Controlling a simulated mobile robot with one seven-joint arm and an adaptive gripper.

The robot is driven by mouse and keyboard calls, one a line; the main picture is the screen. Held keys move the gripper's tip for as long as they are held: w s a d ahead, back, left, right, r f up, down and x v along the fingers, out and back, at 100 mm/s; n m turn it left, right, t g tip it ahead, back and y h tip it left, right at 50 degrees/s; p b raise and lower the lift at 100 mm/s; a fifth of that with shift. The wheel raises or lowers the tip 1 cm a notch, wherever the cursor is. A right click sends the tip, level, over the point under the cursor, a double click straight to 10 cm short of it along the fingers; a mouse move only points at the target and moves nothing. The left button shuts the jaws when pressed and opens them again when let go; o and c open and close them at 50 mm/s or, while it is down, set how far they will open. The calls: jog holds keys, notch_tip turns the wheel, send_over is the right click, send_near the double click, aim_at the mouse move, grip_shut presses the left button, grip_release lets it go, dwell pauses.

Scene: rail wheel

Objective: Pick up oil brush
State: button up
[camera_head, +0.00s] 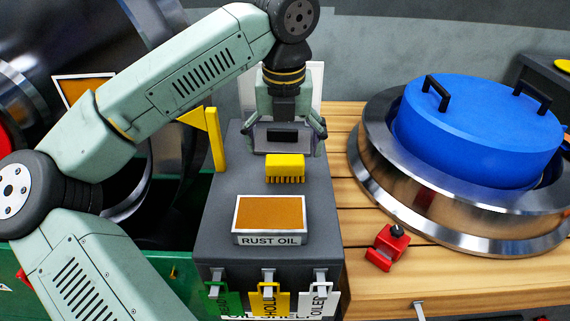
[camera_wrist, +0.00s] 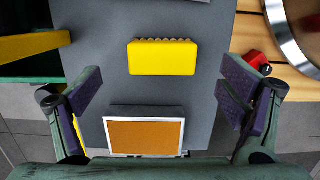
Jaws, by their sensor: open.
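The oil brush (camera_head: 285,166) is a yellow block with bristles along one side, lying on the grey oil shelf (camera_head: 220,232). In the wrist view the yellow brush (camera_wrist: 162,57) lies ahead of and between the two spread fingers, with its bristles along the upper edge. My gripper (camera_head: 287,143) is above the shelf, just behind the brush in the head view. In the wrist view my gripper (camera_wrist: 165,103) is open and empty, with wide room on both sides of the brush. The fingers do not touch it.
A tray of orange rust oil (camera_head: 270,213) sits on the shelf in front of the brush. A yellow angled piece (camera_head: 215,139) stands at the left. A red object (camera_head: 387,247) and a metal wheel with a blue cover (camera_head: 480,130) are on the wooden table (camera_head: 440,283).

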aim_at(285, 159)
jog(key=shift+w+d+f+p, duration=0.15)
jog(key=shift+f+p, duration=0.2)
jog(key=shift+f, duration=0.6)
jog(key=shift+w+a+f+p, duration=0.15)
jog(key=shift+f+p, duration=0.2)
jog(key=shift+f, duration=0.6)
jog(key=shift+w+d+f+p, duration=0.15)
jog(key=shift+f+p, duration=0.2)
jog(key=shift+f, duration=0.6)
jog(key=c, duration=1.4)
jog(key=shift+o, duration=0.2)
notch_tip(285, 159, up, 10)
jog(key=shift+r+b, duration=0.1)
jog(key=shift+b, duration=1)
jog(key=o, duration=0.7)
jog(key=c, duration=0.4)
